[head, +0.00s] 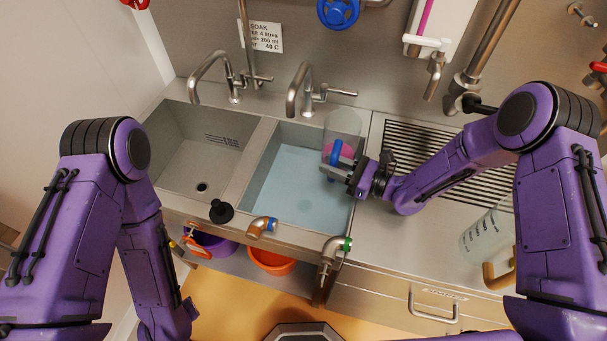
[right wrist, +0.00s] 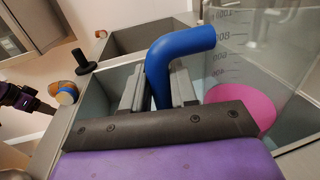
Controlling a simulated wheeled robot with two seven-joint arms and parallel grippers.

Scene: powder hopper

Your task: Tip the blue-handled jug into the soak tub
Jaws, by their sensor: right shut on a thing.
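The clear blue-handled jug (head: 343,124) is over the back right part of the soak tub (head: 262,165), the right basin, which holds pale blue liquid. My right gripper (head: 338,172) is shut on its blue handle (head: 336,152). In the right wrist view the blue handle (right wrist: 178,55) rises between the fingers (right wrist: 155,88). The jug (right wrist: 255,50) has scale marks and looks roughly upright. Pink material (right wrist: 250,105) shows low in it. My left arm hangs at the left; a small dark, purple part (right wrist: 22,98) is possibly its end, too unclear to read.
An empty sink (head: 195,165) lies left of the tub, with taps (head: 302,90) behind both. A black plug knob (head: 221,211) and valves (head: 334,250) sit along the front. Another clear jug with a tan handle (head: 485,236) stands on the right counter near a slotted drainer (head: 430,150).

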